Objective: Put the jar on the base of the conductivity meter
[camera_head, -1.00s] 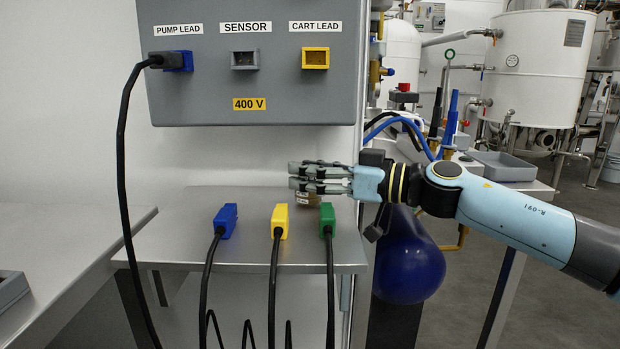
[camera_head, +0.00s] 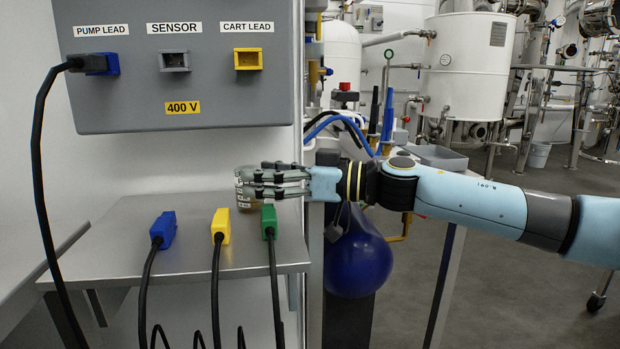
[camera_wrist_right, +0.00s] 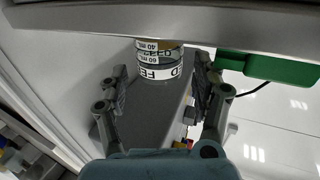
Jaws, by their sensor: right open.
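The jar (camera_head: 243,196) is small, with a brownish body and a printed white label. It stands on the metal shelf (camera_head: 110,240) behind the green plug. My right gripper (camera_head: 262,183) reaches in from the right at the jar's height, its fingers overlapping the jar in the head view. In the right wrist view the jar (camera_wrist_right: 160,63) lies between the two spread fingers of the gripper (camera_wrist_right: 161,78), with gaps on both sides. The gripper is open. I cannot make out the conductivity meter or its base. My left gripper is out of view.
A grey socket panel (camera_head: 200,80) hangs above. A dark blue round vessel (camera_head: 357,262) is below my right arm.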

